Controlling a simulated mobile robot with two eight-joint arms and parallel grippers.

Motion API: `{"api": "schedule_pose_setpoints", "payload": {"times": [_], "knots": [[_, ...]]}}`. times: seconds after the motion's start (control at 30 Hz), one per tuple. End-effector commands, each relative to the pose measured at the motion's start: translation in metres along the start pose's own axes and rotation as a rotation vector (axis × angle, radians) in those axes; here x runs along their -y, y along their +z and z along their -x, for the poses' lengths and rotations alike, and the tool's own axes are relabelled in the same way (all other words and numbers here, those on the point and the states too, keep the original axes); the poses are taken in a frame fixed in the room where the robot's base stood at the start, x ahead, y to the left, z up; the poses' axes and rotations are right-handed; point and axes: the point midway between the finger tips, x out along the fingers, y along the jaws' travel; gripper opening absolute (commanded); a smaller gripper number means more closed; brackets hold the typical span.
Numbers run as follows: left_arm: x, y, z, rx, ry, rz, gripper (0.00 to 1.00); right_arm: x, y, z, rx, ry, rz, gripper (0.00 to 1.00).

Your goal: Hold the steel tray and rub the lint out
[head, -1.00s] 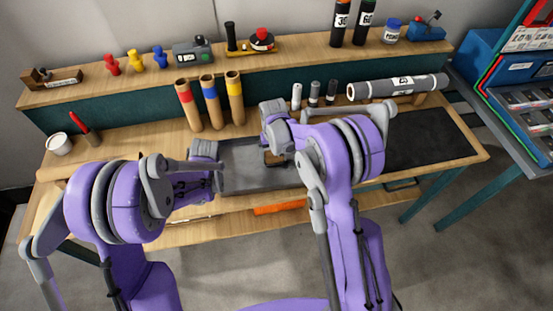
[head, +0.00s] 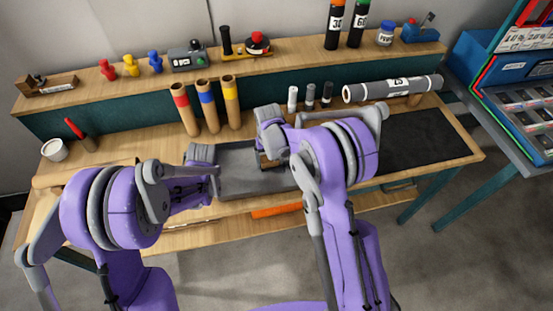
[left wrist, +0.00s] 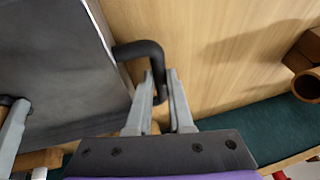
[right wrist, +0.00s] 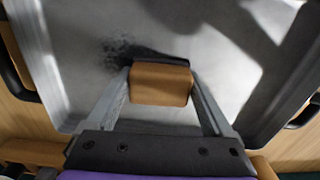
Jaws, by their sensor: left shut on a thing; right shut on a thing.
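The grey steel tray (head: 238,180) lies on the wooden bench in the head view, and its inside fills much of the right wrist view (right wrist: 215,45). My left gripper (left wrist: 160,88) is shut on the tray's black handle (left wrist: 145,50) at one end. My right gripper (right wrist: 160,82) is shut on a wooden block (right wrist: 160,84) with a dark underside, down at the tray floor. A dark speckled patch of lint (right wrist: 122,52) lies beside the block. My right arm covers part of the tray in the head view.
Three cardboard tubes (head: 207,105) with coloured bands stand behind the tray. A long grey roll (head: 392,88) lies at the back right. A dark mat (head: 425,138) covers the bench's right side. A white cup (head: 54,150) stands at the left.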

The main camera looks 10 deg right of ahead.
Motion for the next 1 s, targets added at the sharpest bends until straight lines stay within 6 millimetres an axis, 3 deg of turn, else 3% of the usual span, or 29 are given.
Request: {"api": "schedule_pose_setpoints", "payload": {"times": [0.13,0.7,1.0], "knots": [[0.0,0.0,0.0,0.001,0.0,0.0,0.0,-0.001,0.001,0.024,0.0,0.0,-0.001,0.16],[0.0,0.0,0.0,0.0,0.0,0.0,0.0,-0.001,0.0,0.074,0.0,0.0,0.0,0.16],[0.0,0.0,0.0,0.0,0.0,0.0,0.0,-0.001,0.0,0.082,0.0,0.0,0.0,0.16]]}}
